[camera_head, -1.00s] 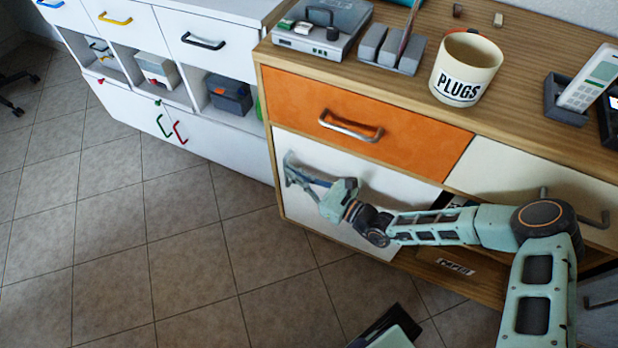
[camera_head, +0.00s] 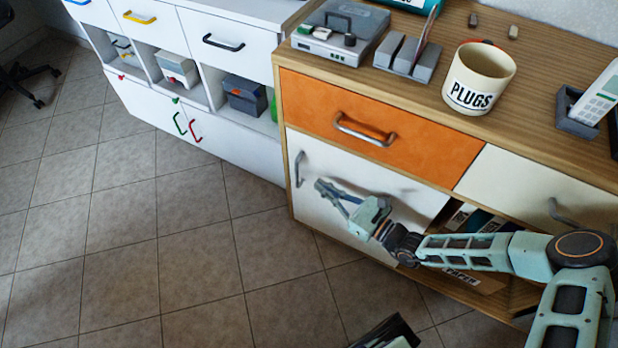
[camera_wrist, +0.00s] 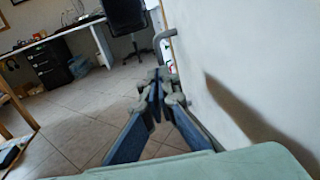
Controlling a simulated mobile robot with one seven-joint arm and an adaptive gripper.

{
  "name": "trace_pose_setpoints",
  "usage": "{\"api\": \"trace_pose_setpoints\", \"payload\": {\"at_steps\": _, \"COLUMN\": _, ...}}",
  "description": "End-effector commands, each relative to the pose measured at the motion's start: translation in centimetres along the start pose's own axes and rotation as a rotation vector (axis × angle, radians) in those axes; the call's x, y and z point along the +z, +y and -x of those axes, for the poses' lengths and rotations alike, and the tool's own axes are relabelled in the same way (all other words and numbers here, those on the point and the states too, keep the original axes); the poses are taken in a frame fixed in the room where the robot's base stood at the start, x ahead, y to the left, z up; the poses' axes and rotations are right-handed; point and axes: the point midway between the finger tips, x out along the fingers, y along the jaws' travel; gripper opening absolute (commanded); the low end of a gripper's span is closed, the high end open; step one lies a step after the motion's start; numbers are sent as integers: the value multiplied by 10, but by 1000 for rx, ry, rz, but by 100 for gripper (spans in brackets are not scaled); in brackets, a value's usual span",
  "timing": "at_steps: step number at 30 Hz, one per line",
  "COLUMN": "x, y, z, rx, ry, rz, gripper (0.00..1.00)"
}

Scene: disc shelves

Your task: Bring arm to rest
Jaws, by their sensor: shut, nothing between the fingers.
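My arm (camera_head: 465,250) reaches leftward in front of the wooden cabinet in the head view. My gripper (camera_head: 322,188) is at its end, in front of the white cabinet door (camera_head: 345,180), with nothing held. In the wrist view, my gripper (camera_wrist: 159,80) shows its fingers together at the tips. The door's grey handle (camera_head: 299,169) stands apart from the fingers, up and left of them. The handle also shows in the wrist view (camera_wrist: 160,42), beyond the fingertips.
An orange drawer (camera_head: 370,125) is above the door. An open compartment with binders (camera_head: 470,218) lies right of it. The PLUGS mug (camera_head: 478,80) stands on the top. The tiled floor (camera_head: 190,255) at left is clear. A desk (camera_wrist: 60,38) and chair (camera_wrist: 126,15) stand far off.

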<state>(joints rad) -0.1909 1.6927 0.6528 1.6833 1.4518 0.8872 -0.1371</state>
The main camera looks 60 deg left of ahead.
Motion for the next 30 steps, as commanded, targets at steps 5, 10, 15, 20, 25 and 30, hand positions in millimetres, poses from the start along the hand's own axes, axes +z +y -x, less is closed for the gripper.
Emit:
{"api": "trace_pose_setpoints", "payload": {"at_steps": 5, "x": 3, "y": -2, "z": 41, "rx": -3, "ry": 0, "rz": 0, "gripper": 0}}
{"api": "trace_pose_setpoints", "payload": {"at_steps": 10, "x": 2, "y": -1, "z": 65, "rx": -1, "ry": -1, "rz": 1, "gripper": 0}}
{"api": "trace_pose_setpoints", "payload": {"at_steps": 15, "x": 1, "y": -1, "z": 74, "rx": 0, "ry": -1, "rz": 1, "gripper": 0}}
{"api": "trace_pose_setpoints", "payload": {"at_steps": 20, "x": 1, "y": 0, "z": 74, "rx": 0, "ry": -1, "rz": 1, "gripper": 0}}
{"api": "trace_pose_setpoints", "payload": {"at_steps": 25, "x": 8, "y": -4, "z": 77, "rx": 7, "ry": 1, "rz": 20, "gripper": 0}}
{"api": "trace_pose_setpoints", "payload": {"at_steps": 30, "x": 42, "y": -15, "z": 93, "rx": 44, "ry": 10, "rz": 112, "gripper": 0}}
